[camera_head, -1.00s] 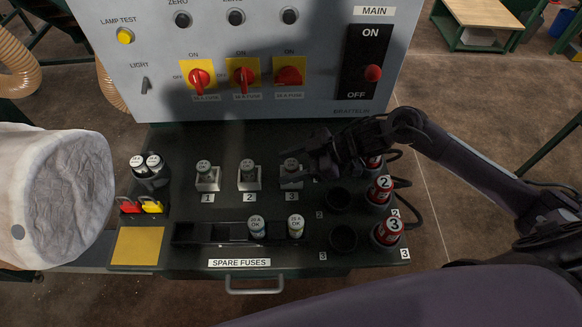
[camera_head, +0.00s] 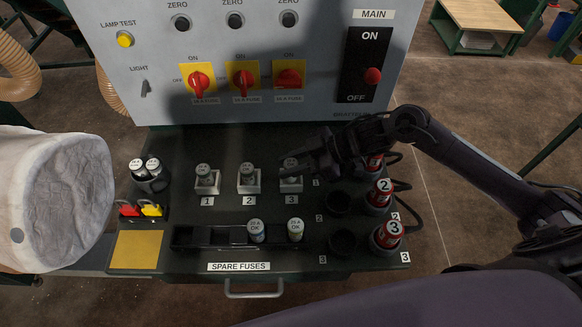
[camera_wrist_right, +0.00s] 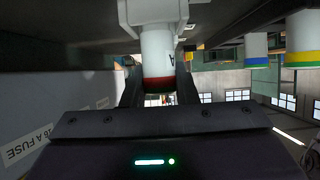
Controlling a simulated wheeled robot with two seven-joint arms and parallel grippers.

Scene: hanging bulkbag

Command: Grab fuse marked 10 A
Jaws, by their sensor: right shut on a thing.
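A grey-topped fuse (camera_head: 290,165) stands upright in holder 3 (camera_head: 291,185). My right gripper (camera_head: 302,166) reaches in from the right and is shut on this fuse. In the right wrist view the fuse (camera_wrist_right: 157,55) is white with a red band and sits between my fingers, still against its holder (camera_wrist_right: 155,12). Only a letter A of its marking shows. Similar fuses stand in holder 1 (camera_head: 206,180) and holder 2 (camera_head: 248,179). Two labelled spare fuses (camera_head: 256,230) (camera_head: 295,229) stand in the spare rack; their ratings are too small to read surely. My left gripper is out of view.
The control panel (camera_head: 330,50) rises behind the holders. Red numbered plugs (camera_head: 380,193) with cables stand at right beside dark round sockets (camera_head: 340,240). Two fuses (camera_head: 147,168) stand in a dark holder at left. A white fabric bag (camera_head: 50,200) fills the left edge.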

